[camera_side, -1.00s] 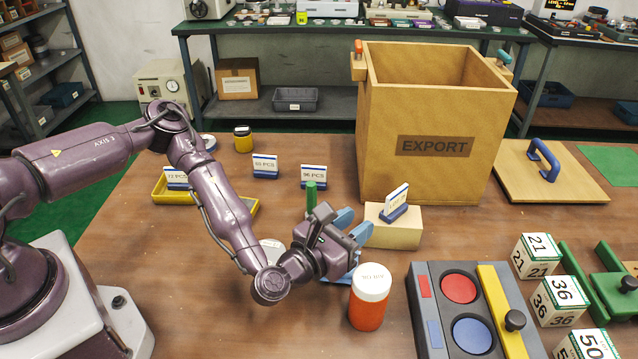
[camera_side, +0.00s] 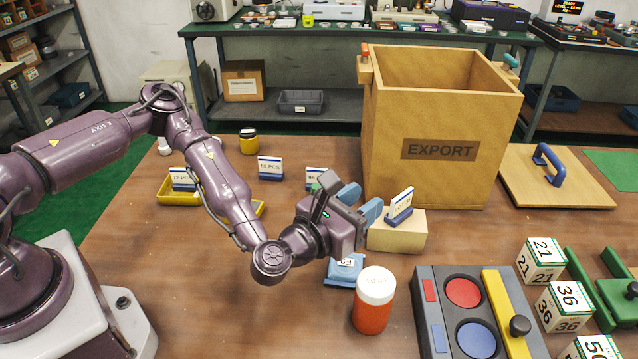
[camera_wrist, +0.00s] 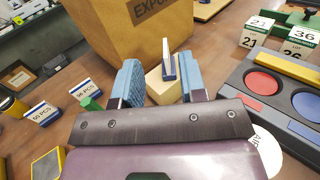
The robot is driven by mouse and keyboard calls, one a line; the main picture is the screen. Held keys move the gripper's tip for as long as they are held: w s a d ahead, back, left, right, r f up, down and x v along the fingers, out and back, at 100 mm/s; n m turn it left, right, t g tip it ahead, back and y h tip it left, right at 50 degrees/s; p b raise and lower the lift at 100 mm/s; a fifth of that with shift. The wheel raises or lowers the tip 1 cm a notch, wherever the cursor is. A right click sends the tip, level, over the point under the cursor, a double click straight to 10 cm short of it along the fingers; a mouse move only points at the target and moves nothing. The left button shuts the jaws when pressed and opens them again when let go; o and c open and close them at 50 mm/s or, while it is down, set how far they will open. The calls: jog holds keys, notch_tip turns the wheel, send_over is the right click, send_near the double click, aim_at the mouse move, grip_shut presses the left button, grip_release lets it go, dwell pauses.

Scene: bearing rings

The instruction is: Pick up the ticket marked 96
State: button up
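The ticket marked 96 PCS (camera_side: 315,176) is a small white card in a blue base standing on the table, partly hidden by my gripper in the side view. In the wrist view the 96 PCS ticket (camera_wrist: 83,89) is to the left of my fingers, with a green piece (camera_wrist: 91,104) in front of it. My gripper (camera_side: 361,203) is open and empty above the table, to the right of that ticket in the side view. Its blue fingers (camera_wrist: 160,76) are apart in the wrist view. Another ticket (camera_wrist: 168,64) stands on a pale block beyond them.
A second PCS ticket (camera_side: 270,168) stands left of the 96 one. The tall EXPORT box (camera_side: 440,120) is behind the pale block (camera_side: 397,236). An orange jar with a white lid (camera_side: 372,312) and a blue item (camera_side: 345,268) are near my gripper. A yellow tray (camera_side: 168,198) is at left.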

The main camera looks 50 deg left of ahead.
notch_tip(320, 180, up, 12)
jog(key=w+a+f+m+g+h, duration=0.5)
jog(key=w+a+f+m+g, duration=0.35)
jog(key=a, duration=0.55)
jog(key=s+a+r+m+h, duration=0.1)
jog(key=s+a+r+h, duration=0.2)
jog(key=a, duration=0.6)
jog(key=s+a+r+m+h, duration=0.1)
jog(key=a+r+h, duration=0.1)
jog(key=a+r, duration=0.55)
send_near(319, 169)
jog(key=shift+n+g, duration=0.25)
jog(key=shift+g, duration=0.1)
jog(key=x, duration=0.4)
jog(key=shift+w, duration=0.25)
jog(key=shift+x, duration=3)
jog(key=shift+a+f, duration=0.1)
jog(key=shift+f, duration=0.05)
